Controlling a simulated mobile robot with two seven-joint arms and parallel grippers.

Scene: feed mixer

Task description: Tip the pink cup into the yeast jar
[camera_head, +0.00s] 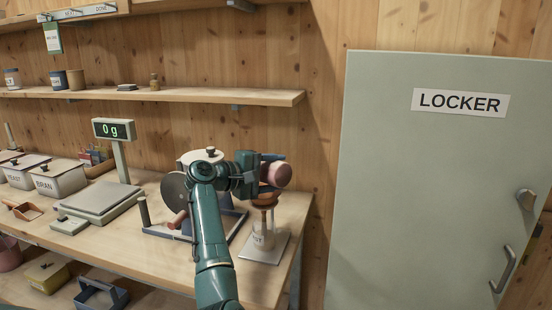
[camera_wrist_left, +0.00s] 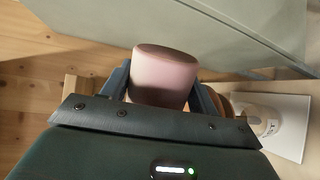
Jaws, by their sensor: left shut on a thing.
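My left gripper (camera_head: 258,173) is shut on the pink cup (camera_head: 277,174) and holds it in the air at the right end of the bench. In the left wrist view the cup (camera_wrist_left: 164,75) sits between the two fingers (camera_wrist_left: 160,90). The cup looks tilted in the head view; its contents do not show. Below it stands a pale labelled jar (camera_head: 263,238) on a white plate, its label too small to read fully. A brown funnel-like piece (camera_head: 265,200) is between cup and jar. The jar also shows in the left wrist view (camera_wrist_left: 262,118). My right gripper is not seen.
A scale (camera_head: 98,200) reading 0 g stands on the bench (camera_head: 130,250), with lidded bins (camera_head: 58,178) to its left. A machine with a grey disc (camera_head: 174,193) is behind my left arm. A shelf (camera_head: 200,95) runs above; a green locker (camera_head: 430,180) stands right.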

